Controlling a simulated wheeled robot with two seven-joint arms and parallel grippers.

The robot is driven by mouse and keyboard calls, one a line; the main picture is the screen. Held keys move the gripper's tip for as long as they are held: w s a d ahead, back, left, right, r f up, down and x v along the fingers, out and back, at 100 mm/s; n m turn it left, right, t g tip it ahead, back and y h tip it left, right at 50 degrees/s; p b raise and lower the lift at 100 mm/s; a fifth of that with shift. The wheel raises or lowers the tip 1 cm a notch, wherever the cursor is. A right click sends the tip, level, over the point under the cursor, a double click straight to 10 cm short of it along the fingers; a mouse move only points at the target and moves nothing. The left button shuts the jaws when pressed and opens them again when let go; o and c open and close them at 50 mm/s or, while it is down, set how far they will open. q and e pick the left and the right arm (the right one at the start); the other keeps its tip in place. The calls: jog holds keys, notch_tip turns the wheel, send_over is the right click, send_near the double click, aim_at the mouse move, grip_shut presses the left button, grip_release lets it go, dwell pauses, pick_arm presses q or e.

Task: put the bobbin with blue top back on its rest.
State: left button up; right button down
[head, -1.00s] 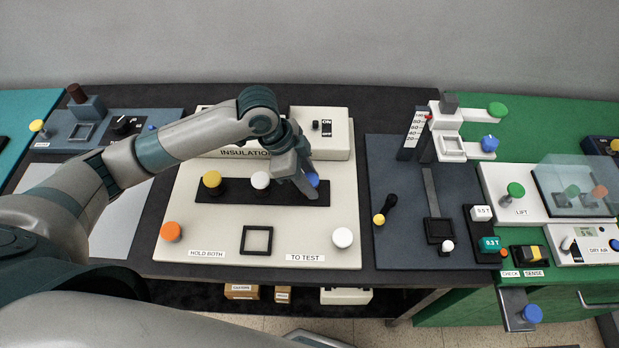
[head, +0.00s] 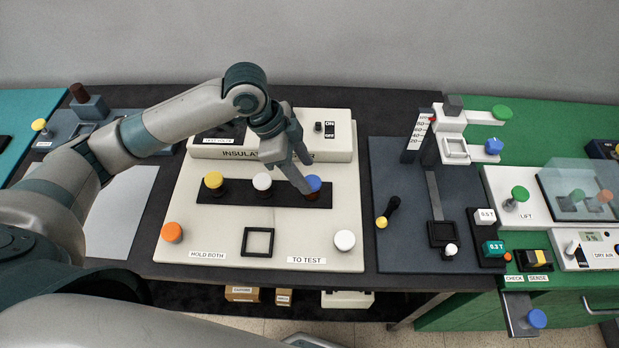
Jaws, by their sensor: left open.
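The bobbin with blue top (head: 313,185) stands upright at the right end of the black rest strip (head: 288,194) on the pale insulation test panel. Its dark reddish body shows below the blue cap. My left gripper (head: 308,177) is open, with its fingers beside and above the blue top. One finger overlaps the cap's left edge in the picture; whether it touches cannot be told. My right gripper is not in view.
A yellow-topped bobbin (head: 214,182) and a white-topped one (head: 262,183) stand on the same strip. In front are an orange button (head: 172,232), a square black frame (head: 257,241) and a white button (head: 344,240). Another blue knob (head: 493,146) is on the white stand at right.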

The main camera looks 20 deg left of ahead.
pick_arm(q)
jog(key=v, duration=0.6)
jog(key=shift+a+r+b, duration=0.2)
jog(key=shift+r+b, duration=0.15)
jog(key=shift+r, duration=0.05)
jog(key=shift+r, duration=0.1)
